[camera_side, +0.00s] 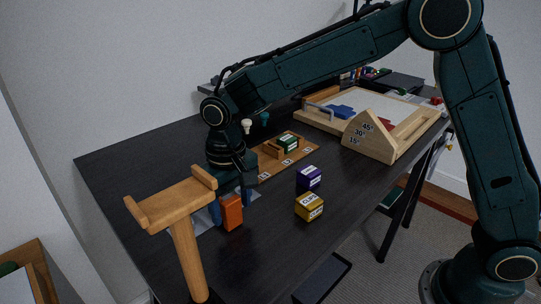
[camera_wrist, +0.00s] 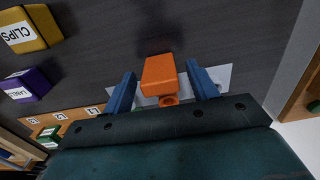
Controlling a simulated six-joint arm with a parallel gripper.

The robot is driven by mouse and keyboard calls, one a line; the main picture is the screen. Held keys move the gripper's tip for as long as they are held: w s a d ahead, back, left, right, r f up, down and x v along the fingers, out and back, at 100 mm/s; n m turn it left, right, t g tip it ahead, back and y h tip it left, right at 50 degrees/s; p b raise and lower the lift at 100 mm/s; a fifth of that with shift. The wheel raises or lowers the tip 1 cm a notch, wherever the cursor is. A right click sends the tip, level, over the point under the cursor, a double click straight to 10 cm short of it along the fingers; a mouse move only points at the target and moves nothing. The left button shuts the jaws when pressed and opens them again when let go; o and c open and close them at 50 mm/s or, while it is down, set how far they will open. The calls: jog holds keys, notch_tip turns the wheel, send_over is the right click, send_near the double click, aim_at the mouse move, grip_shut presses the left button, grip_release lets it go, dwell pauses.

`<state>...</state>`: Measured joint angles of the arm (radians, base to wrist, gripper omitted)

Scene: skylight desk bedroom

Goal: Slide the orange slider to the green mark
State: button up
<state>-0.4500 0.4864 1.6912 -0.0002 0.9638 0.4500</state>
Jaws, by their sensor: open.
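The orange slider (camera_wrist: 158,75) is a block on a pale grey plate (camera_wrist: 220,75) on the dark desk. It also shows in the side view (camera_side: 231,212). My gripper (camera_wrist: 160,82) is open and pointed down, with its blue fingers on either side of the slider. A gap shows between each finger and the block in the wrist view. In the side view my gripper (camera_side: 231,203) is low over the plate. A sliver of green shows by the gripper body's edge in the wrist view; I cannot tell whether it is the green mark.
A wooden T-shaped stand (camera_side: 180,205) is close at left. A yellow CLIPS box (camera_side: 309,207) and a purple box (camera_side: 308,178) are to the right. A wooden board (camera_side: 300,157) with labelled spots and a green-topped block lies behind. A wooden angle block (camera_side: 372,135) stands farther back.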

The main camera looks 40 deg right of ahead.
jog(key=shift+f, duration=0.9)
grip_shut()
jog(key=shift+d, duration=4)
grip_release()
jog(key=shift+d, duration=0.1)
jog(key=shift+r, duration=0.2)
